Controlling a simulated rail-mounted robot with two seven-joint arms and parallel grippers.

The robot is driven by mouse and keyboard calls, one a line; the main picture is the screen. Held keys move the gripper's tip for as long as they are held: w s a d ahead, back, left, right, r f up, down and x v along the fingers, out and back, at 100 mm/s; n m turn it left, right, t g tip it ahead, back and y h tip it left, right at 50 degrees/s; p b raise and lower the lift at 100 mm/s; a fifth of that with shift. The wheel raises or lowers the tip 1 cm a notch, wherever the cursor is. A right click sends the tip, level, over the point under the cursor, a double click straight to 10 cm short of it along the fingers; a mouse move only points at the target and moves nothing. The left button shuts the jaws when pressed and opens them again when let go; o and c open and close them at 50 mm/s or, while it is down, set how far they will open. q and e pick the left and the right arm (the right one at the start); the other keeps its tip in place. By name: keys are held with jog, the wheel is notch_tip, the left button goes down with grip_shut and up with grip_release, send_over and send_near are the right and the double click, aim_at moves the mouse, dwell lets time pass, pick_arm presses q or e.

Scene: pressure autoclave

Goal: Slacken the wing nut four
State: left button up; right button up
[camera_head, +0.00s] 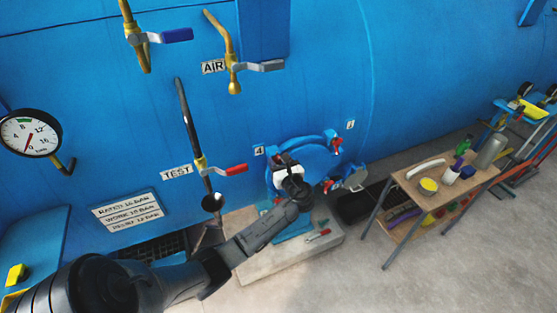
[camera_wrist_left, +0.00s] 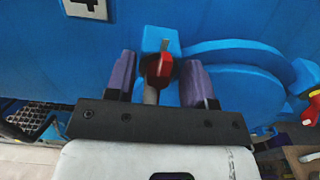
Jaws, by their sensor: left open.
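Wing nut four, red on a metal stud (camera_wrist_left: 158,68), is in the left wrist view at a blue lug. The plate marked 4 (camera_wrist_left: 86,8) is up and to its left; that plate also shows in the head view (camera_head: 258,150). My left gripper (camera_wrist_left: 158,82) is open, its two purple fingers on either side of the nut and stud, with gaps showing. In the head view my left gripper (camera_head: 286,174) is at the blue round hatch (camera_head: 318,138) and hides this nut. My right gripper is not in view.
Another red wing nut (camera_head: 337,145) is on the hatch's right, near the plate marked 1 (camera_head: 350,125). A wooden table (camera_head: 455,187) with bottles stands at right. Grey floor is clear in front.

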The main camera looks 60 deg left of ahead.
pick_arm(q)
jog(key=shift+a, duration=0.35)
jog(key=shift+c, duration=1.2)
grip_shut()
